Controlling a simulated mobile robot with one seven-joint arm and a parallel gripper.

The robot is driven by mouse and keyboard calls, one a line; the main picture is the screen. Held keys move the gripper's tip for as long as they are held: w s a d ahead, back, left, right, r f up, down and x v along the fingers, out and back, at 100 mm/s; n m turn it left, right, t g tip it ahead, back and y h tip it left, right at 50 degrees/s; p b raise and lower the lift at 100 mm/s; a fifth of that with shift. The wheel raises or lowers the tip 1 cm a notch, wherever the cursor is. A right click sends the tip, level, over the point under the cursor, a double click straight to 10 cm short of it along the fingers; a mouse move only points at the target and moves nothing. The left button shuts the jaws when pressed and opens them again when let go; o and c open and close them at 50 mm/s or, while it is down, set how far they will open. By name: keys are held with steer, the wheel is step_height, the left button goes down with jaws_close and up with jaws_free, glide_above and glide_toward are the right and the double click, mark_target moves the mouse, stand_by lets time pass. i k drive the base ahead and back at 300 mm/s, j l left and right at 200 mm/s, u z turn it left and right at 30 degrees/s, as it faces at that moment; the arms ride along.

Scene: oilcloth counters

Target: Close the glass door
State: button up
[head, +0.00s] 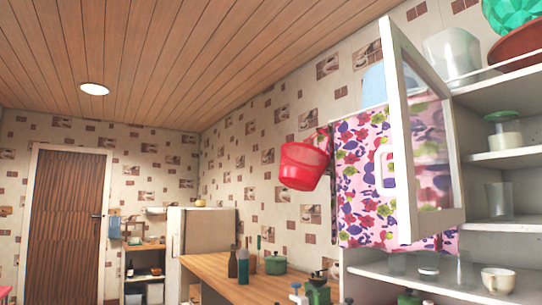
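The glass door (400,150) is a white-framed cabinet door with a clear pane, at the right of the head view. It stands open, swung out from the white shelf unit, and the flowered cloth behind shows through its glass. The shelves (500,268) to its right are exposed. My gripper and arm are not in view.
The open shelves hold a jar with a green lid (504,130), a glass (498,199) and a white cup (498,280). Bottles and a green pot (275,264) stand on the wooden counter (212,278) below.

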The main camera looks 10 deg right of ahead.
mark_target(414, 227)
steer(key=i+j+z, duration=0.4)
steer(key=j+z, duration=0.25)
steer(key=z, duration=1.1)
